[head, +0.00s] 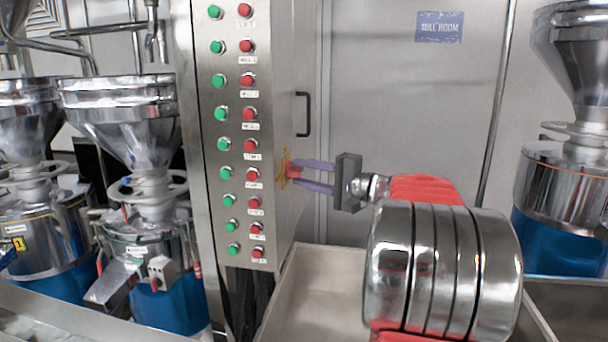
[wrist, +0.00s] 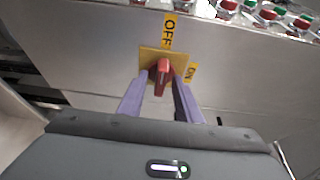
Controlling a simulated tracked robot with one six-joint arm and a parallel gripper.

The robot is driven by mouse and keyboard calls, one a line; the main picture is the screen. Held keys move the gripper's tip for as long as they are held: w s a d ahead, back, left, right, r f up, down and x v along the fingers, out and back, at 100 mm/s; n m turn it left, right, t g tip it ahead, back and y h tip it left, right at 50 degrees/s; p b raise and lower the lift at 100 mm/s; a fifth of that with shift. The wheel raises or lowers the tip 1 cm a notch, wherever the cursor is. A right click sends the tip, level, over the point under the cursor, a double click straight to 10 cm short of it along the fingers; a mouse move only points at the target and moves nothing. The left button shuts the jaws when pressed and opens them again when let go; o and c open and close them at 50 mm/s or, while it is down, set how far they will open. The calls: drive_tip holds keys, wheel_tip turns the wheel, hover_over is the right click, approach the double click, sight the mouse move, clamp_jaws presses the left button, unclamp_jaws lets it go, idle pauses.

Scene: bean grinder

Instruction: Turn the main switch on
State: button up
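The main switch is a red knob (wrist: 162,73) on a yellow square plate (wrist: 147,57), on the side of the steel cabinet. In the wrist view an OFF label (wrist: 168,30) is above it and an ON label (wrist: 191,73) is to its right. The knob looks roughly in line with OFF, though its exact angle is hard to tell. My gripper (wrist: 163,80) has its purple fingers on either side of the knob, with small gaps showing, so it looks open around it. In the head view my gripper (head: 294,173) reaches the red knob (head: 293,171) from the right and partly hides it.
The cabinet's front panel (head: 235,130) has green and red button columns. A black door handle (head: 303,114) is above my gripper. Steel grinders stand at left (head: 140,150) and right (head: 570,170). A steel tray (head: 315,290) lies below my arm.

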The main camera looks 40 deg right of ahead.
clamp_jaws()
idle(0.3)
drive_tip(key=shift+a, duration=0.15)
